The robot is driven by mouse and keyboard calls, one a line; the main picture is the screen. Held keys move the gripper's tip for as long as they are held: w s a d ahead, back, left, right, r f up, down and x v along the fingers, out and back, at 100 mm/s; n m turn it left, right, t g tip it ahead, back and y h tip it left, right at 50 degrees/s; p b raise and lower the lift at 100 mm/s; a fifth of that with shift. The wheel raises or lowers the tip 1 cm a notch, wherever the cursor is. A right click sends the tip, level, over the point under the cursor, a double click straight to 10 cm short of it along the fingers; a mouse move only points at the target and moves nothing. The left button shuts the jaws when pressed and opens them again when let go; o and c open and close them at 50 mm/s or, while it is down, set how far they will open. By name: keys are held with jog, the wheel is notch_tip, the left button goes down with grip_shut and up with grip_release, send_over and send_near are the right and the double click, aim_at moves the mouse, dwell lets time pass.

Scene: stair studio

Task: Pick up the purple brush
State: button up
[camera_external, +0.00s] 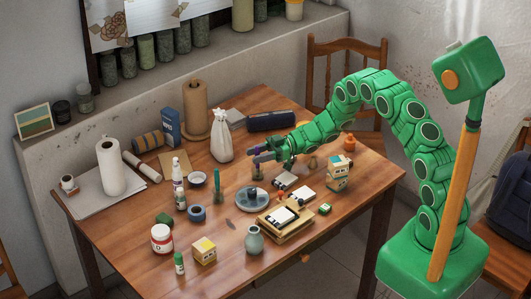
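My green arm reaches in from the right, and my gripper (263,154) is over the far middle part of the wooden table. A small purple patch shows at the fingertips; it may be the purple brush, but it is too small to be sure. I cannot tell whether the fingers are open or closed on it. A small dark upright object (257,172) stands just below the fingertips. No other clearly purple brush shows; part of the table behind my gripper is hidden.
A white bag (222,136) stands left of my gripper, and a dark blue roll (271,121) lies behind it. A grey-blue plate (246,206), a wooden block press (285,221) and stacked blocks (338,178) are nearer. The table (130,231) has bare patches at its front left.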

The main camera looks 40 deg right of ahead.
aim_at(257, 146)
grip_shut()
jog(key=shift+r, duration=0.1)
jog(key=shift+r, duration=0.45)
notch_tip(257, 146, up, 2)
jog(key=shift+r, duration=0.1)
jog(key=s+d+r, duration=0.3)
jog(key=s+r, duration=0.6)
jog(key=s, duration=0.4)
jog(key=shift+s+r, duration=0.3)
jog(key=shift+r, duration=0.1)
